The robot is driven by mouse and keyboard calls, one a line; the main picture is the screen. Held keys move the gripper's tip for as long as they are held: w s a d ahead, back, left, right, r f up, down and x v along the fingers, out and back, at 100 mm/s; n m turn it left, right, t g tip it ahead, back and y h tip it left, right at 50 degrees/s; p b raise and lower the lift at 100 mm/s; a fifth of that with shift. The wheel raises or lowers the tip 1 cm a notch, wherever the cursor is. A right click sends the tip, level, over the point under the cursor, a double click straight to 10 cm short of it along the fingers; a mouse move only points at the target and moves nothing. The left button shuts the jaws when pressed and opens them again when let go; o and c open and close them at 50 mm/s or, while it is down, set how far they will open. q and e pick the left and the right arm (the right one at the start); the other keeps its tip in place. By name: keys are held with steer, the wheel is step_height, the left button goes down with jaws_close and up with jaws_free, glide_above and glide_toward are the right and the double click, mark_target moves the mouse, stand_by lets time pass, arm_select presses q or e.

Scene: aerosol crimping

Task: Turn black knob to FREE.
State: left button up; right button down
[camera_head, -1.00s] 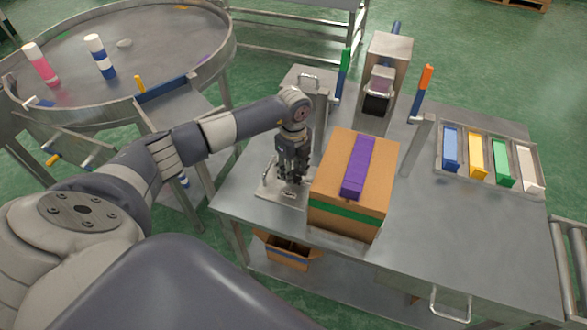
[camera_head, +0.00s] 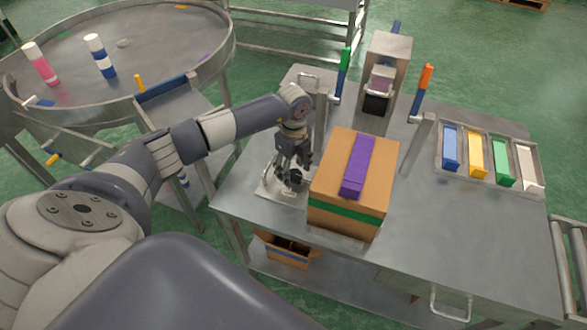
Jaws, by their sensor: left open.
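My left gripper (camera_head: 293,166) points down over a small metal plate (camera_head: 270,190) at the left front of the steel table, beside the cardboard box. Its fingers are spread. A small dark round piece, which looks like the black knob (camera_head: 296,177), shows just below and between the fingertips. I cannot tell whether the fingers touch it, and no FREE marking or pointer is readable. My right gripper is not in view.
The cardboard box (camera_head: 336,197) with a purple strip (camera_head: 358,165) stands close right of my left gripper. Behind are a grey machine (camera_head: 390,52), a green-topped handle (camera_head: 345,62) and an orange-topped handle (camera_head: 425,78). Coloured bins (camera_head: 476,158) sit at right. The table's front right is clear.

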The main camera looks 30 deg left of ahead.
mark_target(293, 173)
arm_select(q)
step_height(293, 173, up, 12)
steer(key=shift+f, duration=0.25)
stand_by(0.5)
